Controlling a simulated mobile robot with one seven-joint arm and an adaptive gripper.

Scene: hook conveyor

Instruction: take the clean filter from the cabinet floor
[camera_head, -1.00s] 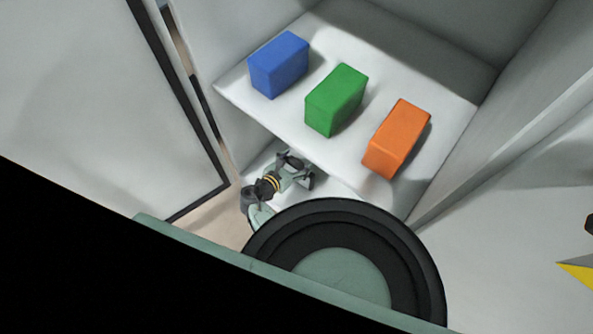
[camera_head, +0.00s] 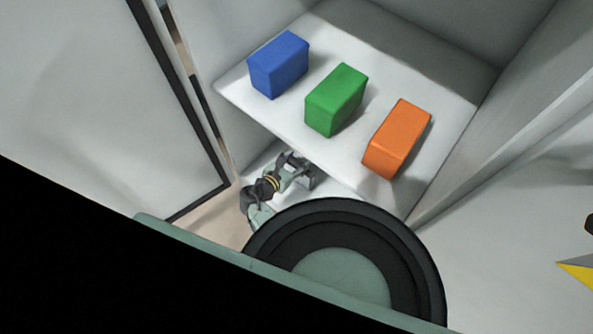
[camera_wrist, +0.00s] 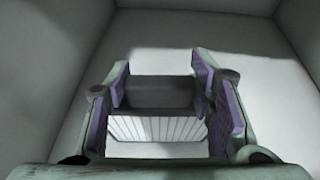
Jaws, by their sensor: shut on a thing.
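The clean filter (camera_wrist: 160,93) shows in the wrist view as a grey block with white pleats on its near side. It lies between the purple-lined fingers of my gripper (camera_wrist: 163,83), which is shut on it. It sits low inside the cabinet, and I cannot tell if it still touches the floor. In the head view my gripper (camera_head: 301,171) is in the lower space of the cabinet, just under the shelf's front edge, and the filter is hard to make out there.
Above is a white shelf (camera_head: 345,165) bearing a blue box (camera_head: 278,66), a green box (camera_head: 336,100) and an orange box (camera_head: 397,139). The cabinet's pale walls close in on both sides, and an open door (camera_head: 90,90) stands at the left.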

